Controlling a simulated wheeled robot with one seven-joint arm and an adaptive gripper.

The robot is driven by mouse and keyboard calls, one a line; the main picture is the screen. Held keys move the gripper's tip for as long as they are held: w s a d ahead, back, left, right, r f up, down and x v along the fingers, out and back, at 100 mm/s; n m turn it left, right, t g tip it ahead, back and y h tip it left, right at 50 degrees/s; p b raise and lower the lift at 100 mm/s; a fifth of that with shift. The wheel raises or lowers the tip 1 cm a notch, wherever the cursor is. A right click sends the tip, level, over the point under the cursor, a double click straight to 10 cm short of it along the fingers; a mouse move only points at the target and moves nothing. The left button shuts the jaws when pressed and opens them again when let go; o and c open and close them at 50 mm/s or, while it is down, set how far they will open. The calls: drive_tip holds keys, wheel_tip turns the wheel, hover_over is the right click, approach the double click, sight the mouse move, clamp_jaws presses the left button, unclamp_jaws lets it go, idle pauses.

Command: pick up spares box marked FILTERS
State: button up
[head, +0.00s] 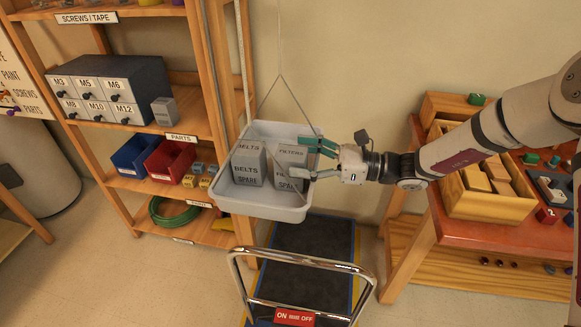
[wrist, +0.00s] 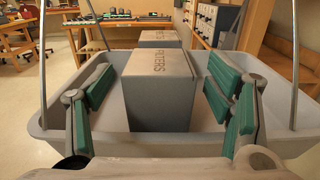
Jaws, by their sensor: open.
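The grey spares box marked FILTERS (head: 290,156) stands upright in a hanging white tray (head: 263,210), on its right side. It also shows in the wrist view (wrist: 158,85), with FILTERS readable on its top. A second grey box marked BELTS (head: 248,163) stands to its left in the head view and behind it in the wrist view (wrist: 160,38). My gripper (head: 312,160) reaches in from the right over the tray's rim. Its green-padded fingers are open, one on each side of the FILTERS box in the wrist view (wrist: 160,100), with visible gaps.
The tray hangs from thin cords (head: 280,75). A wooden shelf (head: 120,185) with drawers and bins stands at the left. A cart with a metal handle (head: 300,262) is below. A red-topped workbench (head: 470,228) with a wooden tray (head: 485,205) is at the right.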

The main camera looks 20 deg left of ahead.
drive_tip(key=shift+x, duration=1.35)
drive_tip(key=c, duration=1.3)
